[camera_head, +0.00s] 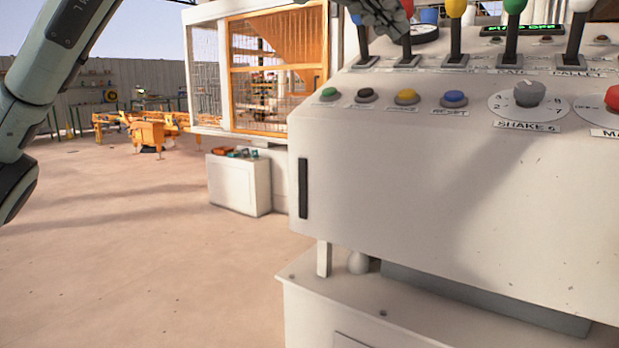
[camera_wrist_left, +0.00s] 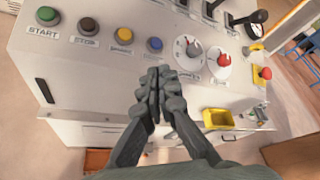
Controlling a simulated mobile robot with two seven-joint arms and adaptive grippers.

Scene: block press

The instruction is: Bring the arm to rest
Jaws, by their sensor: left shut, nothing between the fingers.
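My left gripper (camera_wrist_left: 160,98) is shut and empty in the left wrist view, in front of the white control console. In the head view it shows only partly at the top edge (camera_head: 385,18), near the blue and red levers. My left arm (camera_head: 40,70) comes in along the left side. The console (camera_head: 450,190) carries green, black, yellow and blue buttons and a grey dial (camera_head: 530,93) marked SHAKE. The same button row shows in the left wrist view, with the blue button (camera_wrist_left: 155,44) just above the fingertips. My right gripper is in neither view.
Several colored levers, such as the yellow lever (camera_head: 456,25), stand along the console top. A yellow bin (camera_wrist_left: 217,118) and a red emergency button (camera_wrist_left: 265,73) are on the console's right side. A white cabinet (camera_head: 235,183) stands behind left. The floor (camera_head: 130,260) at left is clear.

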